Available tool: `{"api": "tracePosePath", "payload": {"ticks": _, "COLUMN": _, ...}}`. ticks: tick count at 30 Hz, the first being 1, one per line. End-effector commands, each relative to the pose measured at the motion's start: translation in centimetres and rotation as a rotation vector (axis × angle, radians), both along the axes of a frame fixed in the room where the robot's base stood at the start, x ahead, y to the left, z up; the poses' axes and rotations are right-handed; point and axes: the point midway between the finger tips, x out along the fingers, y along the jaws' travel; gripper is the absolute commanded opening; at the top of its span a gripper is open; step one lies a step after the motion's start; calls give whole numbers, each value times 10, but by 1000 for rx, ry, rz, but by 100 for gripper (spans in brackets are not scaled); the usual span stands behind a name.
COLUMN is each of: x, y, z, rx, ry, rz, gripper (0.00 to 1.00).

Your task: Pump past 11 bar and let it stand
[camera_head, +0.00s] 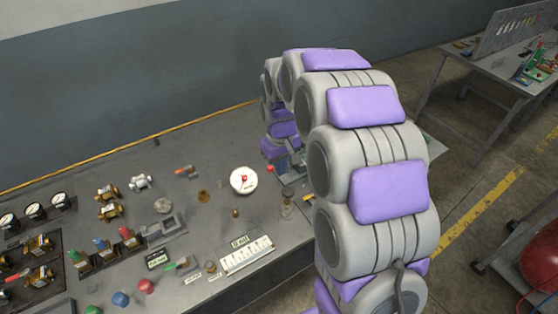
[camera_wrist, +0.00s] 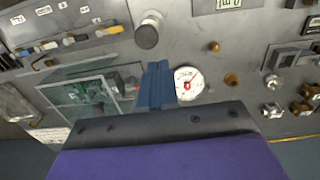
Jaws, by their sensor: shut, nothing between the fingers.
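A round white dial gauge (camera_head: 243,181) with a red needle lies on the grey bench. It also shows in the wrist view (camera_wrist: 189,83), just right of my fingers; its numbers are too small to read. My gripper (camera_wrist: 157,70) shows there as two blue fingers pressed together with nothing between them. In the head view my arm hides most of the gripper. A clear-sided box (camera_wrist: 88,92) with green and red parts inside stands left of my fingers. I cannot tell whether it is the pump, and no pump handle is clearly seen.
A grey cylinder (camera_wrist: 147,32) stands near the gauge. Brass valves (camera_head: 109,211), coloured-handled valves (camera_head: 126,237) and small gauges (camera_head: 34,210) crowd the bench's left. A white scale strip (camera_head: 247,255) lies at the front edge. A second table (camera_head: 500,62) stands at the back right.

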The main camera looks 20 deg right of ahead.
Motion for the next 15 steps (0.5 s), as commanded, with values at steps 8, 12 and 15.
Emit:
{"api": "tracePosePath", "payload": {"ticks": 8, "x": -2, "y": -7, "z": -55, "rx": 5, "ry": 4, "rz": -3, "gripper": 0}}
{"api": "tracePosePath", "payload": {"ticks": 12, "x": -2, "y": 2, "z": -73, "rx": -4, "ry": 1, "rz": -3, "gripper": 0}}
{"api": "tracePosePath", "payload": {"ticks": 15, "x": -2, "y": 8, "z": -81, "rx": -9, "ry": 0, "rz": -1, "gripper": 0}}
